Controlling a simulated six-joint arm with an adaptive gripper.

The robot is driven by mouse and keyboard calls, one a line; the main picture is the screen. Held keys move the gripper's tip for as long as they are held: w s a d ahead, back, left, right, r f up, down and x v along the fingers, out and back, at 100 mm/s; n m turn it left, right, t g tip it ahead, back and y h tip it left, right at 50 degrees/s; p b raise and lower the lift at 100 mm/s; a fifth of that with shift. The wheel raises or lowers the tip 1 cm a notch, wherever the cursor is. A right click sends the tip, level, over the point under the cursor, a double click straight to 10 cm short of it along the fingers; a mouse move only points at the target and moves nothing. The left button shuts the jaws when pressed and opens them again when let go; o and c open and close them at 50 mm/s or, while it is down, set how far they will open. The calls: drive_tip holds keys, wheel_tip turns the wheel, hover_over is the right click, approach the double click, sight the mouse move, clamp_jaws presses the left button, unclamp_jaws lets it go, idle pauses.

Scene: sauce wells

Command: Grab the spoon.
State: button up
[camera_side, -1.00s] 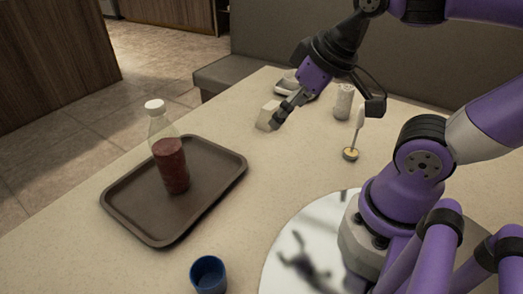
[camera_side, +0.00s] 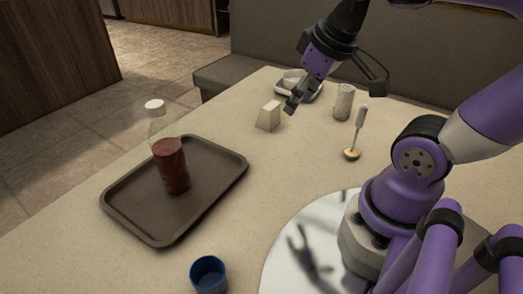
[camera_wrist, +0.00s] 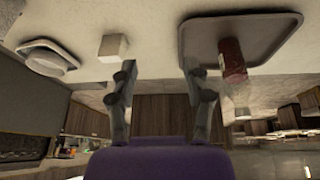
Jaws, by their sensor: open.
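The spoon (camera_side: 358,135) has a grey handle and a yellowish bowl. In the side view it is at the right of the table, its handle rising steeply and its bowl low; whether anything supports it is unclear. My gripper (camera_side: 290,108) is to the left of the spoon and apart from it, above the table by the cream block. The wrist view shows the gripper (camera_wrist: 160,75) with its two fingers spread and nothing between them. The spoon is not visible in the wrist view.
The cream block (camera_side: 267,117) stands just left of my gripper. A white dish (camera_side: 312,94) is behind it, and a pale cylinder (camera_side: 344,103) stands near the spoon. A brown tray (camera_side: 128,219) holds a red sauce bottle (camera_side: 171,168). A blue cup (camera_side: 208,275) is in front.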

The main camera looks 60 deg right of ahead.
drive_tip(key=s+d+m+g, duration=0.2)
drive_tip(key=d+g, duration=0.1)
drive_tip(key=d, duration=0.5)
drive_tip(key=r+m+g, duration=0.1)
drive_tip(key=r+m, duration=0.1)
hover_over(365, 104)
drive_tip(key=w+a, duration=0.1)
drive_tip(key=shift+g+y, duration=0.3)
drive_tip(key=shift+y, duration=0.1)
drive_tip(key=f, duration=0.4)
drive_tip(key=shift+s+d+f, duration=0.2)
drive_tip(key=shift+s+d, duration=0.15)
wheel_tip(365, 104, down, 6)
drive_tip(key=shift+s+f, duration=0.15)
clamp_jaws()
